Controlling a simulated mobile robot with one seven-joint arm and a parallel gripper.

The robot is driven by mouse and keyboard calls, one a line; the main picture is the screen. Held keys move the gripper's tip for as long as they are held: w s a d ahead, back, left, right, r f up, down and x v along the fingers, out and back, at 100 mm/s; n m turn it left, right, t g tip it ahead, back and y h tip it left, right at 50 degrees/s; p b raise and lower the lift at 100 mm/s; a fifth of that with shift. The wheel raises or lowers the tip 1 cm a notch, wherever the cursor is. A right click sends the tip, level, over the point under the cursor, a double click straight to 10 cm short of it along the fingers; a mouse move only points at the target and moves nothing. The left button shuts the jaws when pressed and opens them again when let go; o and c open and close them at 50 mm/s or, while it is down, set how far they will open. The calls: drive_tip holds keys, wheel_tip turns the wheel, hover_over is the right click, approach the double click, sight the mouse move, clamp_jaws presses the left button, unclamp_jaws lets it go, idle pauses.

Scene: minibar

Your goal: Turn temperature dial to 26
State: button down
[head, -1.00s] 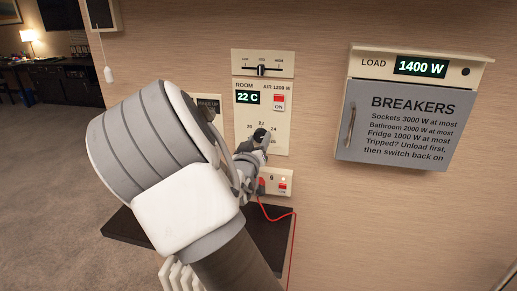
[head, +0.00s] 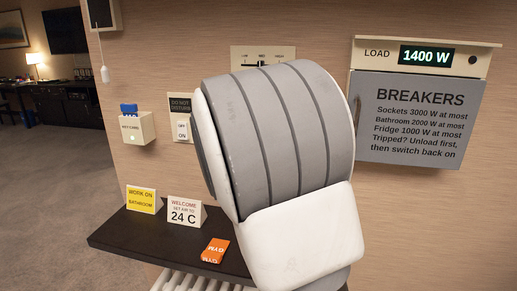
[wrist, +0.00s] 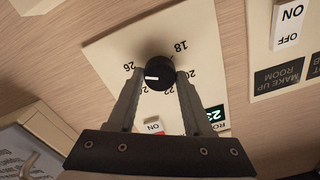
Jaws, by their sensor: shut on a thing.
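The temperature dial (wrist: 158,72) is a round black knob with a white mark, on a cream panel, seen rotated in the wrist view. Printed numbers around it include 18 at upper right and 26 at left; others are partly covered by the fingers. The white mark lies on the knob's lower left side. My gripper (wrist: 157,78) is shut on the knob, one finger on each side. The room display (wrist: 215,117) is partly cut off by a finger and seems to read 23. In the head view my arm hides the dial and gripper.
The breaker box (head: 415,115) with a 1400 W load display (head: 426,56) is at right. A dark shelf (head: 125,235) below holds a yellow card (head: 142,200), a welcome card reading 24 C (head: 186,212) and an orange card (head: 215,250). A card holder (head: 137,127) and switch (head: 182,129) are left.

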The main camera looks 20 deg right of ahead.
drive_tip(key=shift+m, duration=0.4)
drive_tip(key=shift+c, duration=1.6)
unclamp_jaws()
drive_tip(key=p+v, duration=0.2)
drive_tip(key=v, duration=1.5)
drive_tip(key=shift+s+a, duration=0.2)
